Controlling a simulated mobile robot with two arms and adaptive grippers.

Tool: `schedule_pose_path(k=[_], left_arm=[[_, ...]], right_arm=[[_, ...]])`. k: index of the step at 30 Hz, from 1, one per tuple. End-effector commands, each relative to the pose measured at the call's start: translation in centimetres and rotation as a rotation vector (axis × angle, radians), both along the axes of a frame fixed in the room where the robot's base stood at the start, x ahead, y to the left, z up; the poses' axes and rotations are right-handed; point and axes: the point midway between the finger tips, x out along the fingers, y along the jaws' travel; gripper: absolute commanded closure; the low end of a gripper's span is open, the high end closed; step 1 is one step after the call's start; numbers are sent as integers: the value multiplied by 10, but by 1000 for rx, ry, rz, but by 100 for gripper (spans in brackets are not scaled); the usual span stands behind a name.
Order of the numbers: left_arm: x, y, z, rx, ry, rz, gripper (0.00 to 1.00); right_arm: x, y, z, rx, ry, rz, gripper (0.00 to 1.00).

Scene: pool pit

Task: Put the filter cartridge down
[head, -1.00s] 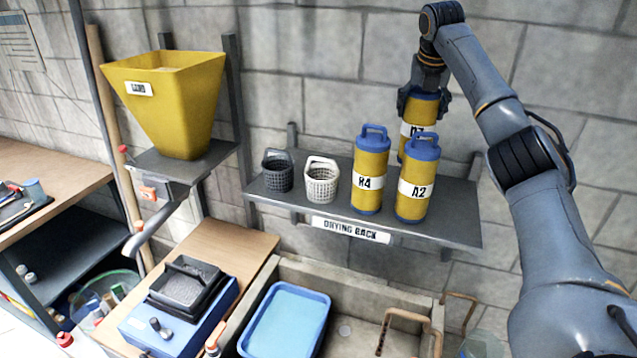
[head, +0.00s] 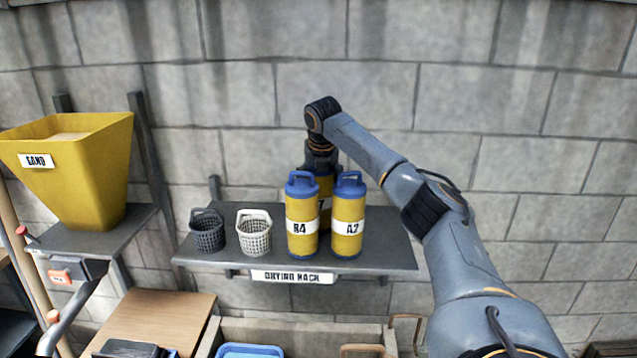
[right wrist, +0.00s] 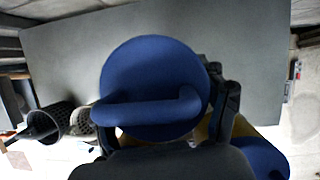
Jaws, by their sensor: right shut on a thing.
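A yellow filter cartridge (head: 325,187) is held by my right gripper (head: 321,164), behind two other cartridges at the drying rack (head: 385,240). In the right wrist view its blue cap and handle (right wrist: 150,90) fill the middle, with my right gripper's fingers (right wrist: 170,140) around it. Cartridge R4 (head: 302,205) and cartridge A2 (head: 348,205) stand upright in front and hide its lower part and most of its label. I cannot tell whether its base touches the shelf. My left gripper is not in view.
A dark basket (head: 207,232) and a white basket (head: 254,236) stand on the rack's left part. The rack's right end is bare. A yellow sand hopper (head: 75,175) is at the left. A blue tray (head: 250,351) lies below.

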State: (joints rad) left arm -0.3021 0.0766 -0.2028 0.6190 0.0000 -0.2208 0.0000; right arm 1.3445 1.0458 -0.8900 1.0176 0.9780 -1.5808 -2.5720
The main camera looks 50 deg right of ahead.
Motion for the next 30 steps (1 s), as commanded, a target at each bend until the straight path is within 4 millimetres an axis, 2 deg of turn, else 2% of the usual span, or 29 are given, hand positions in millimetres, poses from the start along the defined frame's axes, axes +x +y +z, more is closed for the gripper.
schedule_pose_path(k=[4,12,13,16,26,30], left_arm=[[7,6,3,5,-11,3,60],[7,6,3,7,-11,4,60],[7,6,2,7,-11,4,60],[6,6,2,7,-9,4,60],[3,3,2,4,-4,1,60],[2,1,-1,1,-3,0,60]], right_arm=[[0,0,-6,1,-3,1,78],[0,0,-8,1,-2,1,78],[0,0,-9,1,-1,0,22],[0,0,-8,1,-1,0,3],[0,0,-8,1,-1,0,3],[-1,2,-2,1,-2,1,3]])
